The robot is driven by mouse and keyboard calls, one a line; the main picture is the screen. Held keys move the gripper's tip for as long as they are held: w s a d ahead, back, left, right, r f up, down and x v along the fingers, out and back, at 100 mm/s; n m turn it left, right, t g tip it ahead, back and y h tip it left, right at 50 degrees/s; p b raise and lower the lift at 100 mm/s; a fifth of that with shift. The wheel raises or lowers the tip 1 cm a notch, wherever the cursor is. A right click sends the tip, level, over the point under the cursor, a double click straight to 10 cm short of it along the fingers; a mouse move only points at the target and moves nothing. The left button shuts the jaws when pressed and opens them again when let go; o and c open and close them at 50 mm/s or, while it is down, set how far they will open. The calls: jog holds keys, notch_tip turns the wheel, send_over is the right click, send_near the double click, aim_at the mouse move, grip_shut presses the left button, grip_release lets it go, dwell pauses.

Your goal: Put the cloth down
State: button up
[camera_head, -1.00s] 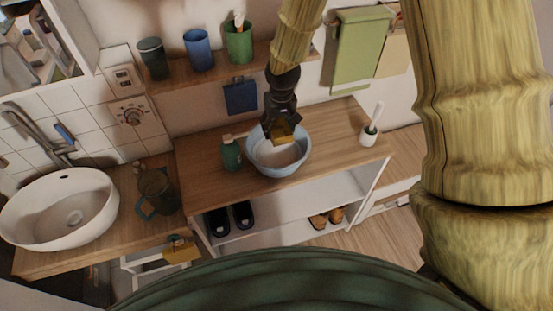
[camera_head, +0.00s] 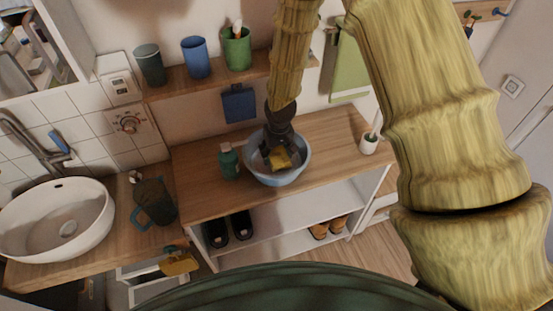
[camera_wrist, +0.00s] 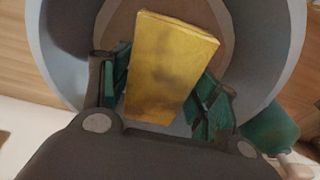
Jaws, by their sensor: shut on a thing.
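The cloth (camera_head: 279,159) looks like a flat yellow folded block. My gripper (camera_head: 273,151) is shut on it and holds it inside the light-blue basin (camera_head: 302,170). In the wrist view the cloth (camera_wrist: 172,62) sits between the two green-padded fingers of my gripper (camera_wrist: 162,85), with its far end reaching out over the basin's brownish inside. The basin's rim (camera_wrist: 278,62) curves around it. Whether the cloth touches the basin's bottom I cannot tell.
The basin stands on a wooden counter (camera_head: 205,188). A green bottle (camera_head: 229,162) is close on its left and a white brush holder (camera_head: 369,144) to its right. A shelf with cups (camera_head: 196,58) is above. A white sink (camera_head: 55,222) and a dark jug (camera_head: 157,202) are at left.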

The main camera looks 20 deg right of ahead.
aim_at(278, 156)
jog(key=shift+f+p, duration=0.75)
jog(key=shift+f, duration=1.4)
jog(key=shift+f, duration=0.1)
jog(key=o, duration=1)
jog(key=shift+s+r+b, duration=0.3)
jog(key=shift+r+b, duration=0.4)
jog(key=shift+r, duration=1.3)
jog(key=shift+s+r+b, duration=0.3)
jog(key=shift+r+b, duration=0.4)
jog(key=shift+r, duration=1.35)
jog(key=shift+s+r+b, duration=0.3)
jog(key=shift+r+b, duration=0.4)
jog(key=shift+r, duration=1.3)
